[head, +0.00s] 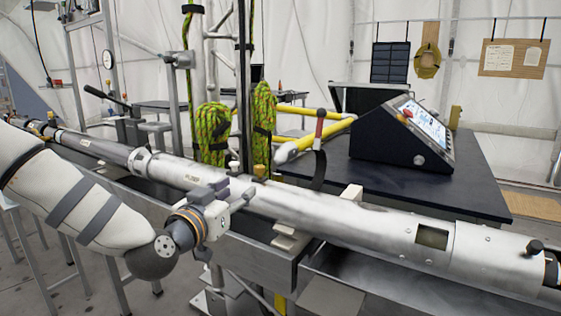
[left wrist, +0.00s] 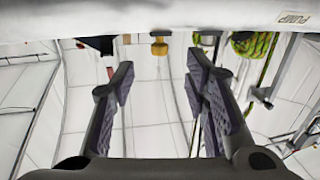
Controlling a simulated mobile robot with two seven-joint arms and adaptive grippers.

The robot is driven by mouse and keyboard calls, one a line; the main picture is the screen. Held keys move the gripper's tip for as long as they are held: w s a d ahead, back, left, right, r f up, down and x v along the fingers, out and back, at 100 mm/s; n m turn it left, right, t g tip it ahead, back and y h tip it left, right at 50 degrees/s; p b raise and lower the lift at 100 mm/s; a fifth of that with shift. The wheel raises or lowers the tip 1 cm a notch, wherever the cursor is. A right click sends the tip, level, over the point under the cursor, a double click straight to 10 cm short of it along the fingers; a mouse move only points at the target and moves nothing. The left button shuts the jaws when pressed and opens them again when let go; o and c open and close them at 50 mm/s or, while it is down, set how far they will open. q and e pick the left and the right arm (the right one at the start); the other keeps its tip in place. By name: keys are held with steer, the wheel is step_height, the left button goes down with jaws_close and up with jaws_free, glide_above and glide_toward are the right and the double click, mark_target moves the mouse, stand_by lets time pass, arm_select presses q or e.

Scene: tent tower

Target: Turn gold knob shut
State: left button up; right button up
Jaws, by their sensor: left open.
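The gold knob (head: 260,171) is small and stands on the far upper side of the long silver tube (head: 300,205). In the left wrist view the gold knob (left wrist: 159,46) hangs from the edge of the tube (left wrist: 130,20), between the lines of my fingers but beyond their tips. My left gripper (head: 212,191) is at the near side of the tube, left of the knob. In the left wrist view my left gripper (left wrist: 162,72) has its two dark fingers wide apart with nothing between them. My right gripper is not in view.
The tube lies along a metal trough (head: 265,262). A PUMP label (left wrist: 297,18) is on the tube.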

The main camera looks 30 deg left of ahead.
mark_target(257, 172)
arm_select(q)
steer(key=w, duration=0.4)
steer(key=w+a, duration=0.1)
steer(key=w, duration=0.6)
steer(key=shift+w+a+r+b, duration=0.15)
steer(key=shift+w+r+b, duration=0.15)
steer(key=shift+w+r, duration=0.2)
steer(key=shift+w, duration=0.15)
steer(key=shift+r, duration=0.1)
jaws_close()
